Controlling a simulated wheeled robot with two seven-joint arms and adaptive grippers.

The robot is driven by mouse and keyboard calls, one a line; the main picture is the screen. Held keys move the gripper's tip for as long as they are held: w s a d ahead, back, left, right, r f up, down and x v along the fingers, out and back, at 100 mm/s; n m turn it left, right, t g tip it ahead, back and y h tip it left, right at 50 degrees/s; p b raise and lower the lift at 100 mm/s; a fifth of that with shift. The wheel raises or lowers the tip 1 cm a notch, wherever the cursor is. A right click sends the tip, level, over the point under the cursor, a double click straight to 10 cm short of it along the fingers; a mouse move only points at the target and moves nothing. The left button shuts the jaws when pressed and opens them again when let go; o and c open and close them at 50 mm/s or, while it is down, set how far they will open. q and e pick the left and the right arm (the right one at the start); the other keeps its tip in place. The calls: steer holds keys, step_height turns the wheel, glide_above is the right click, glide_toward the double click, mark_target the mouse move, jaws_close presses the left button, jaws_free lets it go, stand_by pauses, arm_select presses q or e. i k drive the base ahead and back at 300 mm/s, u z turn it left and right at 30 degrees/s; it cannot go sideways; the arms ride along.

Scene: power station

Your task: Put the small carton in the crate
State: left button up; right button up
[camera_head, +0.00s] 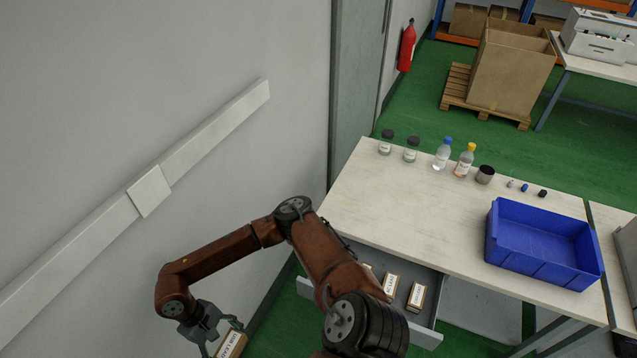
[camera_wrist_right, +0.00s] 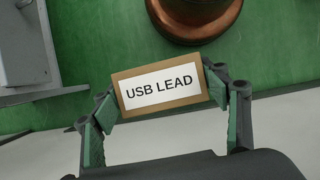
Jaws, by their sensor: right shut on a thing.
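A small brown carton with a white label reading "USB LEAD" (camera_wrist_right: 160,88) is held between the fingers of my right gripper (camera_wrist_right: 162,104) in the right wrist view. In the head view my right gripper (camera_head: 213,334) is at the lower left, by the wall, with the carton (camera_head: 231,345) partly cut off by the bottom edge. The blue crate (camera_head: 540,268) stands on the right part of the table, far from the gripper, and looks empty. My left gripper is not in view.
The wooden table (camera_head: 440,225) has jars, bottles and a dark cup (camera_head: 485,174) along its far edge. An open drawer (camera_head: 425,333) below holds other small cartons (camera_head: 416,296). The tabletop left of the crate is clear. A wall (camera_head: 120,110) runs along the left.

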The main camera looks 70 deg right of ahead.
mark_target(512, 244)
steer(key=u, duration=0.2)
steer(key=k, duration=2.45)
steer(key=z, duration=0.85)
